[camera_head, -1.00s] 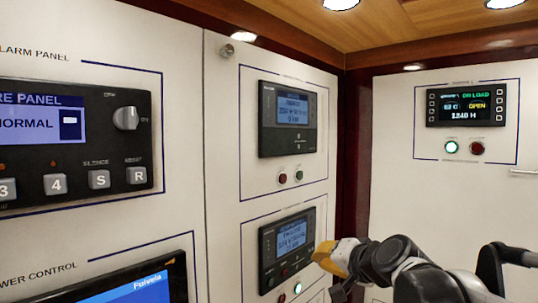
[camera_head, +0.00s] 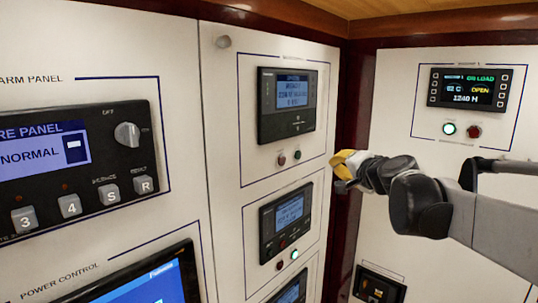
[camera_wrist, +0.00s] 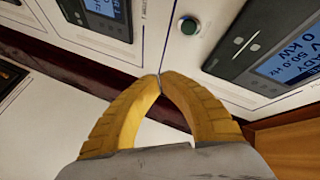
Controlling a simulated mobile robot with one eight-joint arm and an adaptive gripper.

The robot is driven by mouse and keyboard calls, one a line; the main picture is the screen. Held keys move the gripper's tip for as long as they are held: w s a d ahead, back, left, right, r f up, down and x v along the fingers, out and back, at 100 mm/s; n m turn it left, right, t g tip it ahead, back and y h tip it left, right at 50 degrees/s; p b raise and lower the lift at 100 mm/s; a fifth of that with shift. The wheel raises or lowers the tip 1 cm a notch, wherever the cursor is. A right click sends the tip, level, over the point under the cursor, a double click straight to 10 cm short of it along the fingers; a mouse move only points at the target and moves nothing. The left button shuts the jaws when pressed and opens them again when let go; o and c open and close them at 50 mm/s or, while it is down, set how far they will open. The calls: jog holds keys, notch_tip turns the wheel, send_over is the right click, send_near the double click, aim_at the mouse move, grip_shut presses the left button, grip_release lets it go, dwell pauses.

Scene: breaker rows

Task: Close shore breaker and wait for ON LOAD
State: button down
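My gripper (camera_head: 345,165) is at the right of the middle wall, near the upper breaker module's buttons. In the wrist view its yellow fingers (camera_wrist: 160,76) meet at the tips with nothing between them. The upper module (camera_head: 287,103) has a lit display, with a dim reddish button (camera_head: 281,160) and a dim green button (camera_head: 297,155) below. The wrist view shows a dim green button (camera_wrist: 190,25) beyond the fingertips, apart from them, and a display (camera_wrist: 292,60) reading "0 kW". The lower module (camera_head: 287,222) has a lit green button (camera_head: 294,254). I cannot read which is shore.
The alarm panel (camera_head: 75,165) is at left, with a blue power screen (camera_head: 150,285) below.

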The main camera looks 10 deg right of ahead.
aim_at(302, 157)
jog(key=shift+w+a, duration=0.95)
jog(key=shift+w, duration=0.2)
jog(key=shift+w+a, duration=0.9)
jog(key=shift+w, duration=0.25)
jog(key=shift+w+a, duration=0.95)
jog(key=shift+w, duration=0.2)
jog(key=shift+w+a, duration=0.25)
jog(key=shift+w, duration=0.1)
jog(key=shift+w+a+b, duration=0.25)
jog(key=shift+w+b, duration=0.05)
jog(key=shift+s+d, duration=0.5)
jog(key=shift+s, duration=0.2)
jog(key=shift+s+d, duration=0.8)
jog(key=shift+s, duration=0.2)
jog(key=shift+s+d, duration=0.75)
jog(key=shift+s, duration=0.2)
